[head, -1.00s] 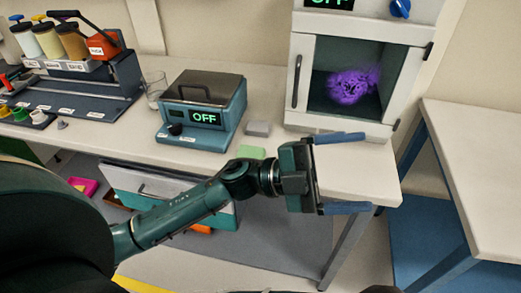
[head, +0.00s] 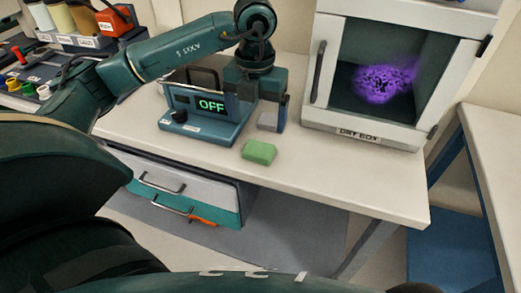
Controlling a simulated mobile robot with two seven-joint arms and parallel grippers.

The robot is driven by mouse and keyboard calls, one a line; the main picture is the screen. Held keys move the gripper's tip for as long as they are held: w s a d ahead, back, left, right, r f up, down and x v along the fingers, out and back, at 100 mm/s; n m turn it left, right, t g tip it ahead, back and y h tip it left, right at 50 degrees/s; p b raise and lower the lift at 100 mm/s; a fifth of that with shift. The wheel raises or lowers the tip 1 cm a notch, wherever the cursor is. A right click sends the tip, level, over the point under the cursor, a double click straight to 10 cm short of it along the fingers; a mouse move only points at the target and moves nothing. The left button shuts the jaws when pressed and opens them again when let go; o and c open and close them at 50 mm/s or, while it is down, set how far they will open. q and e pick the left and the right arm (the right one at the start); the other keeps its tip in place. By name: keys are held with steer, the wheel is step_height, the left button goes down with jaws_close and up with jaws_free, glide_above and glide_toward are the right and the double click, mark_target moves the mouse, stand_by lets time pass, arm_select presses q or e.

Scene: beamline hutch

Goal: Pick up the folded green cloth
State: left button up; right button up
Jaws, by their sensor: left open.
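The folded green cloth (head: 259,152) lies on the white bench top, in front of the hot plate's right side. It looks like a small flat green block. My left gripper (head: 262,115) points down just behind the cloth, apart from it. It is open, with one blue finger showing at its right; the other finger is hard to make out. Nothing shows held in it. My right gripper is not in view.
A grey block (head: 268,122) is on the bench behind the cloth, partly hidden by my gripper. The hot plate (head: 200,128) reading OFF stands left. The dry box (head: 385,134) with a purple fuzzy thing (head: 384,83) stands right. Bench right of the cloth is clear.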

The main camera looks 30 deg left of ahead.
mark_target(260, 149)
arm_select(q)
step_height(260, 149, down, 4)
steer(key=shift+r, duration=0.25)
steer(key=shift+w+d+f+p, duration=0.1)
steer(key=shift+d+f+p, duration=0.1)
steer(key=shift+f, duration=1.15)
steer(key=shift+d+f+p, duration=0.1)
steer(key=shift+d+f, duration=0.05)
steer(key=shift+f, duration=1.2)
steer(key=shift+c, duration=0.2)
steer(key=c, duration=1)
